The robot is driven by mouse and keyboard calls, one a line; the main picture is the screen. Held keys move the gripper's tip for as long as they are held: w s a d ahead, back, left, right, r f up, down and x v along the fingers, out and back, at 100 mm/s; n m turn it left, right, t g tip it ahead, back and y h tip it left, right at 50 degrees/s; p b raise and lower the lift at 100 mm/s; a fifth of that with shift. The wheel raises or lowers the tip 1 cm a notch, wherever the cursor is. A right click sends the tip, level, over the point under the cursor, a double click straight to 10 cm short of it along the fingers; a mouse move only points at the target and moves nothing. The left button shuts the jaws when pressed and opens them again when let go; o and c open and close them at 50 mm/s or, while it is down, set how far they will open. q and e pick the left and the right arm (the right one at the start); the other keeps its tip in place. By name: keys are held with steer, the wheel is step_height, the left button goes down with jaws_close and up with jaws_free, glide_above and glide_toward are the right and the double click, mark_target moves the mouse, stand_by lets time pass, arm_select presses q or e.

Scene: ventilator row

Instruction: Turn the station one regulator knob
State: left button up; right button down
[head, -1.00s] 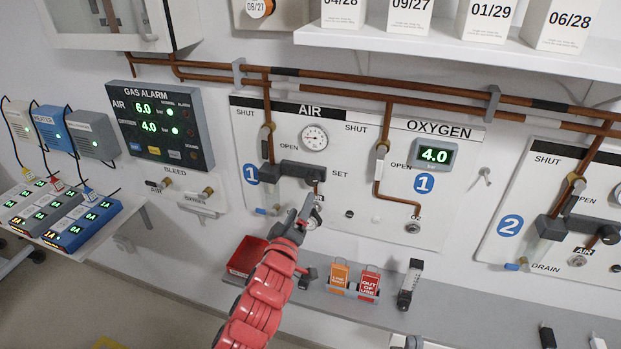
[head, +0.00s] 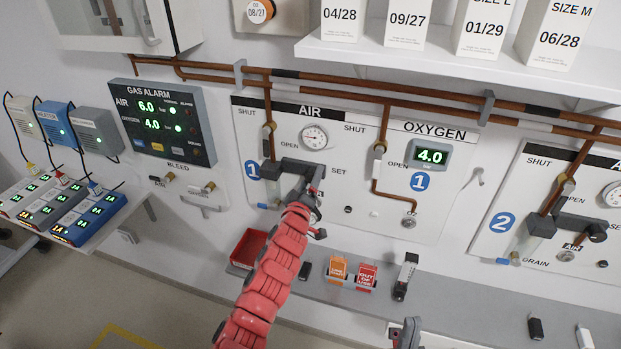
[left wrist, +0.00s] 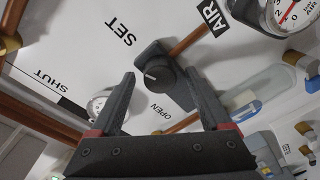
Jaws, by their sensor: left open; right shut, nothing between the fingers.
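The station one panel (head: 343,190) carries the AIR regulator, a dark grey body (head: 290,165) below the round gauge (head: 314,136). Its black ribbed knob (left wrist: 157,76) shows in the left wrist view with a white mark on its face. In the head view my gripper mostly covers the knob. My left gripper (head: 311,190) is open in front of the regulator. In the left wrist view its fingers (left wrist: 160,90) stand either side of the knob, with visible gaps. Contact cannot be told. My right gripper (head: 409,334) shows partly at the bottom edge, shut and empty.
A red tray (head: 248,250), orange tag (head: 338,270), red tag (head: 366,277) and flowmeter (head: 405,275) are on the ledge below. Copper pipes (head: 350,92) run above. Station two (head: 560,225) is to the right, the gas alarm (head: 155,122) to the left.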

arm_select(q)
jaws_close()
stand_by(0.5)
steer(key=shift+m, duration=0.3)
